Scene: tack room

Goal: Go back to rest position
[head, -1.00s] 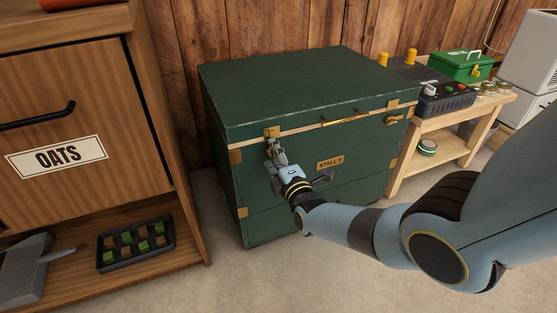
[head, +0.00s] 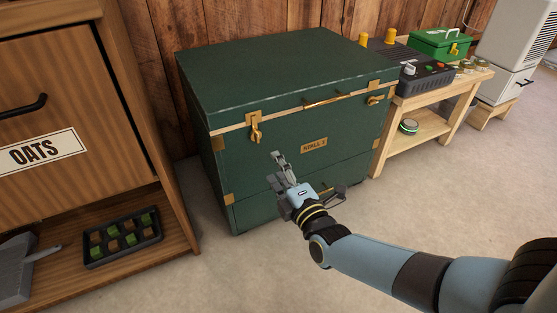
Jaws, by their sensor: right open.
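My right gripper (head: 283,171) is open and empty in front of the green trunk (head: 225,173). Its arm comes in from the lower right. The gripper is below and to the right of the trunk's left brass latch (head: 255,128), apart from it. The trunk's lid is down, with a brass handle (head: 327,101) on its front edge and a second latch (head: 375,99) at the right. A "STALL" plate (head: 314,145) sits on the front. My left gripper is not in view.
A wooden cabinet with an "OATS" label (head: 42,152) stands at the left; a black tray (head: 122,240) of green and brown blocks is on its low shelf. A wooden bench (head: 440,95) with a green toolbox (head: 440,43) stands right of the trunk. The floor in front is clear.

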